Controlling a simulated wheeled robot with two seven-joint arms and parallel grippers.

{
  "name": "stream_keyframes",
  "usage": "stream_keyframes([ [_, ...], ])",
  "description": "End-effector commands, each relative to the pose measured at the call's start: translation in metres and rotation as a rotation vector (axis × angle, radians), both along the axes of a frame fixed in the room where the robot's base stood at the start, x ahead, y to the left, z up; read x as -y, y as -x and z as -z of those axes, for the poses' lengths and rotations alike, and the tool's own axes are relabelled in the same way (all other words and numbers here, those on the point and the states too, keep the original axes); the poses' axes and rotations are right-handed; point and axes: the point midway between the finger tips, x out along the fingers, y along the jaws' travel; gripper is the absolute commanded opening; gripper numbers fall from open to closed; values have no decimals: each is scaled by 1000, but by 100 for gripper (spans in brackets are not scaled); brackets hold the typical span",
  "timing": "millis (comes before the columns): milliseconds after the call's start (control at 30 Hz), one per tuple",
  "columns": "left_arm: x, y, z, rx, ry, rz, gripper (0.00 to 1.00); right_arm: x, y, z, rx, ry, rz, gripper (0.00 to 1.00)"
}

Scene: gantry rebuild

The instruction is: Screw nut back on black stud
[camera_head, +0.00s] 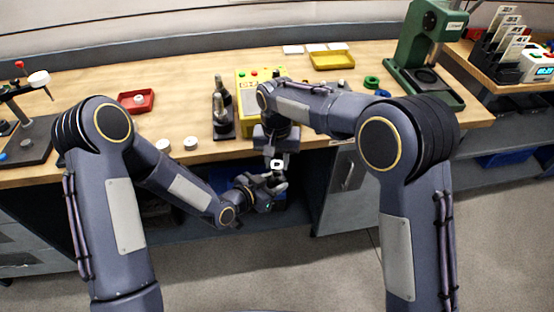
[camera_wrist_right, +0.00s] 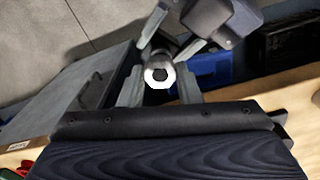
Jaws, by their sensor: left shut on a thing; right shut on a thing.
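A small white nut (camera_head: 277,164) with a dark hole is held in front of the bench edge. In the right wrist view the nut (camera_wrist_right: 159,77) sits between the fingers of my right gripper (camera_wrist_right: 160,88), which is shut on it. My left gripper (camera_head: 272,183) comes from below left, and its fingers (camera_wrist_right: 172,38) also close at the nut from the far side.
A yellow box (camera_head: 246,92) with coloured buttons stands right of the studs. White round pieces (camera_head: 190,143) lie near the bench's front edge. A red tray (camera_head: 136,102) is at left, a yellow tray (camera_head: 331,60) at the back, and a green press (camera_head: 425,50) at right.

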Motion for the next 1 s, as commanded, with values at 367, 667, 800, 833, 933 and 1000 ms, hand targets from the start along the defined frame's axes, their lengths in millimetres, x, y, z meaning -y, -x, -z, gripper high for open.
stream_keyframes([
  [367,0,-1,-1,4,2,-2,0,1,0,0,2,4,735,8],
  [667,-1,-1,-1,3,2,-4,0,1,0,1,3,6,1323,8],
  [800,-2,-2,-1,3,2,-6,0,1,0,1,3,8,1571,8],
  [833,-2,-2,-1,3,2,-6,0,1,0,2,2,8,1610,8],
  [933,-2,-2,-1,2,2,-8,0,2,0,2,2,10,1694,7],
  [1000,-2,-2,-1,3,2,-9,0,2,0,2,1,10,1713,7],
])
